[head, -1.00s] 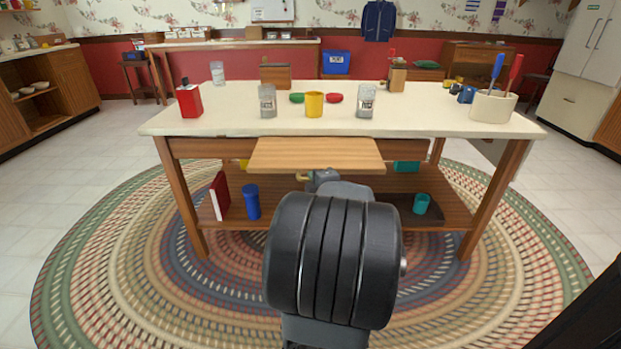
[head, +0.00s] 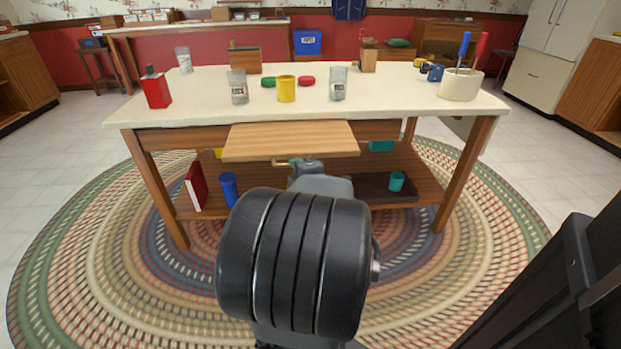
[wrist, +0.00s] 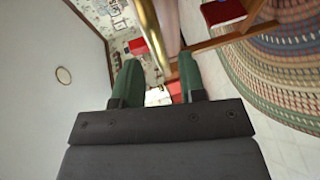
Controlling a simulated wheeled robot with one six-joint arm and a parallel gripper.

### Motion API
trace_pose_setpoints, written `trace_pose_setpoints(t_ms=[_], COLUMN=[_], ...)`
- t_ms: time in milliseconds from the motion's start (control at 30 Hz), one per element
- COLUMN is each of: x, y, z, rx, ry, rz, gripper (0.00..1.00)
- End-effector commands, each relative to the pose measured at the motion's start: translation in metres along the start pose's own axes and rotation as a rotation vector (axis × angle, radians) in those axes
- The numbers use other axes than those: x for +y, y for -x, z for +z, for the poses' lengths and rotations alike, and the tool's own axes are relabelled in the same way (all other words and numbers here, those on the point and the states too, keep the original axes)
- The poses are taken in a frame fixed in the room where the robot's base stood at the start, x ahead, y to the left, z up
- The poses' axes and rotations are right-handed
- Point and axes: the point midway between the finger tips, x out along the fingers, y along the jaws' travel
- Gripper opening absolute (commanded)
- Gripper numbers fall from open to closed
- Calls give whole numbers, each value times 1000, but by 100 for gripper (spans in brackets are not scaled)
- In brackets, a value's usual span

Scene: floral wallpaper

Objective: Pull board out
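The board (head: 290,138) is a light wooden panel that sticks out from under the front edge of the table top (head: 205,104). My gripper (wrist: 158,82) shows in the wrist view with its two green fingers apart and a gap between them. In the head view, a small brass piece (head: 282,163) shows under the board beside my wrist. My arm hides the fingers there.
On the table stand a yellow cup (head: 286,89), glass jars, a red bottle (head: 156,90) and a utensil holder (head: 460,85). The lower shelf (head: 340,178) holds a red book (head: 195,187), a blue container (head: 229,189) and a teal cup (head: 397,181). Braided rug surrounds the table.

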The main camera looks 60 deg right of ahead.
Motion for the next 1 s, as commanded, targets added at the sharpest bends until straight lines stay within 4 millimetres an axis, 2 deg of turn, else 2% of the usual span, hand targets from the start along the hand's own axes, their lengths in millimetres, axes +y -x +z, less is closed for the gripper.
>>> trace_pose_setpoints(t_ms=[33,167,233,500,700,1000], x=[5,5,-4,-2,-1,0], y=[14,44,50,80,93,97], z=[0,0,1,1,0,0], rx=[-5,-5,-2,-3,-1,1], ry=[0,-1,5,3,2,-1], rz=[1,1,8,6,2,0], gripper=[38,38,38,38,38,38])
